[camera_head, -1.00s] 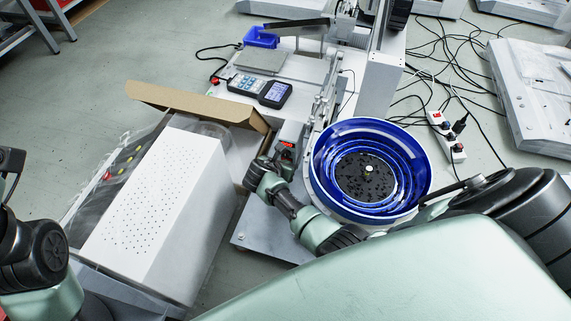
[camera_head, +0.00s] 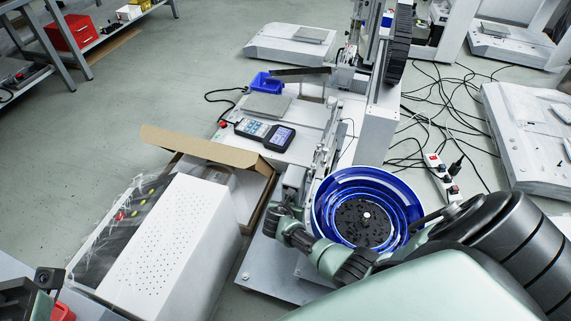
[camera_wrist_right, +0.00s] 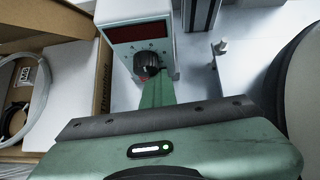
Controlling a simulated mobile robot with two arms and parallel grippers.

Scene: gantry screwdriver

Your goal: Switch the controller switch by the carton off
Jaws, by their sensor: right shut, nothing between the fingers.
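The controller (camera_wrist_right: 140,38) is a light box with a dark red display and a black knob (camera_wrist_right: 147,64), seen in the right wrist view. It stands beside the open carton (camera_wrist_right: 62,60). In the head view the controller (camera_head: 292,182) is partly hidden by my arm, and the carton (camera_head: 205,148) is to its left. My right gripper (camera_wrist_right: 156,88) is shut and empty, its tip just below the knob; contact cannot be told. It also shows in the head view (camera_head: 277,214). The switch is not clearly visible. My left gripper's fingers do not show.
A blue bowl feeder (camera_head: 328,190) stands close right of my right gripper. A white perforated box (camera_head: 165,245) lies left. A handheld pendant (camera_head: 265,133) rests on the machine bed behind. Cables and a power strip (camera_head: 440,172) lie on the floor at right.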

